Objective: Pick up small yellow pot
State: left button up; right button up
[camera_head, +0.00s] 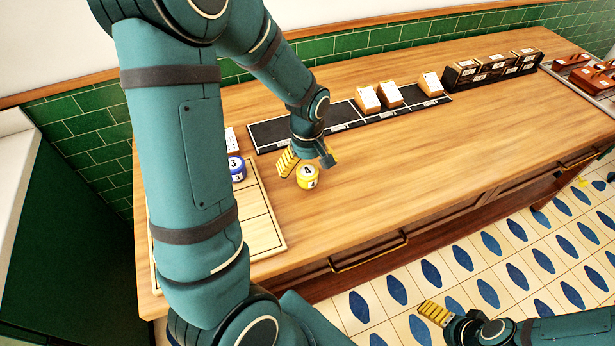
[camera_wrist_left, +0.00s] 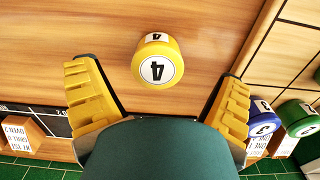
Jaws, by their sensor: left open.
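The small yellow pot (camera_head: 307,176) with a white disc numbered 4 stands on the wooden counter in the head view. My left gripper (camera_head: 307,162) is open just behind and above it, its yellow-padded fingers spread to either side. In the left wrist view the yellow pot (camera_wrist_left: 157,62) sits ahead of the gap between the open fingers (camera_wrist_left: 160,100), apart from both. My right gripper (camera_head: 436,313) is low at the front, over the tiled floor, with one yellow-padded finger showing; its opening is unclear.
A blue pot numbered 3 (camera_head: 236,168) stands on a pale wooden board (camera_head: 262,226) left of the yellow pot; a green pot (camera_wrist_left: 297,118) is beside it. A black strip (camera_head: 270,135) with small labelled blocks lies behind. The counter's right side is largely clear.

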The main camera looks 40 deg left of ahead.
aim_at(308, 171)
pick_arm(q)
notch_tip(308, 171, down, 5)
jog(key=shift+w+a+f+b, duration=0.1)
jog(key=shift+w+b, duration=0.05)
jog(key=shift+b, duration=0.35)
jog(key=c, duration=1.4)
